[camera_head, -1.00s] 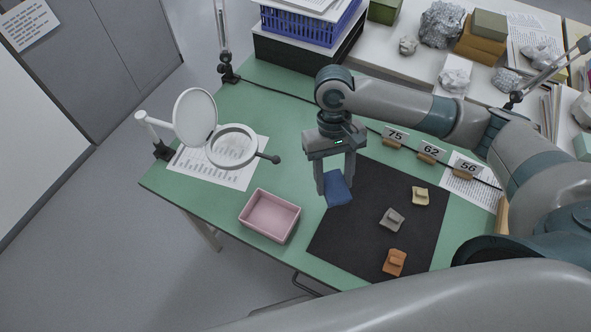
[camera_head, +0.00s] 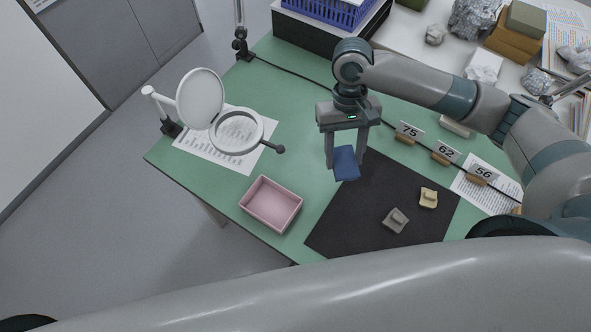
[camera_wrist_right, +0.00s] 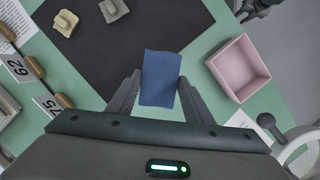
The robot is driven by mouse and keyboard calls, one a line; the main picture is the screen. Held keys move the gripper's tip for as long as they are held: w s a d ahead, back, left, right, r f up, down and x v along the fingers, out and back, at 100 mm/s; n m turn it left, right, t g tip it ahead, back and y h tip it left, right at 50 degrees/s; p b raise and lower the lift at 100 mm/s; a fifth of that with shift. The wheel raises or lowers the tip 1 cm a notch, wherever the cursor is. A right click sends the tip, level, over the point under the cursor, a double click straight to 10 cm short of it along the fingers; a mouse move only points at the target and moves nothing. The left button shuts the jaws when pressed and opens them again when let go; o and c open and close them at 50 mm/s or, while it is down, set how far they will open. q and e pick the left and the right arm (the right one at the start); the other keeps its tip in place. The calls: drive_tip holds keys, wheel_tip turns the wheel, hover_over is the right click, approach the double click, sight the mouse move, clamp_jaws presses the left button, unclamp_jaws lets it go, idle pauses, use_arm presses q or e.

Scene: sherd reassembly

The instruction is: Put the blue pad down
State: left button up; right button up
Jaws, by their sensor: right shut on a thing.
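The blue pad (camera_head: 346,165) is held between the two fingers of my right gripper (camera_head: 345,157), at the back left corner of the black mat (camera_head: 365,220). In the right wrist view the blue pad (camera_wrist_right: 160,72) sits between the fingertips and sticks out past them. It appears to be above the table, but how high I cannot tell. My left gripper is not in view.
A pink tray (camera_head: 271,204) stands left of the mat and looks empty. A grey sherd (camera_head: 396,220) and a yellowish sherd (camera_head: 428,198) lie on the mat. Number cards stand behind, including 62 (camera_head: 446,152). A magnifier (camera_head: 236,132) stands at left.

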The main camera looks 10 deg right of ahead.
drive_tip(key=w+a+m+y, duration=0.1)
drive_tip(key=w+a+m, duration=0.1)
drive_tip(key=a+m, duration=0.2)
drive_tip(key=w+a+m+t+y, duration=0.1)
drive_tip(key=w+a+m, duration=0.2)
drive_tip(key=a, duration=0.3)
drive_tip(key=shift+a+m+p, duration=0.15)
drive_tip(key=shift+m+p, duration=0.3)
drive_tip(key=shift+m, duration=0.25)
drive_tip(key=shift+f, duration=0.1)
hover_over(294, 174)
drive_tip(key=shift+w+d+f+p, duration=0.15)
drive_tip(key=shift+f, duration=0.85)
drive_tip(key=shift+w+d+f+p, duration=0.15)
drive_tip(key=shift+f, duration=0.85)
drive_tip(key=shift+w+d+f+p, duration=0.15)
drive_tip(key=shift+f, duration=0.85)
drive_tip(key=shift+f+p, duration=0.3)
drive_tip(key=shift+f, duration=1.55)
drive_tip(key=o, duration=0.6)
drive_tip(key=shift+f, duration=0.15)
drive_tip(key=o, duration=0.3)
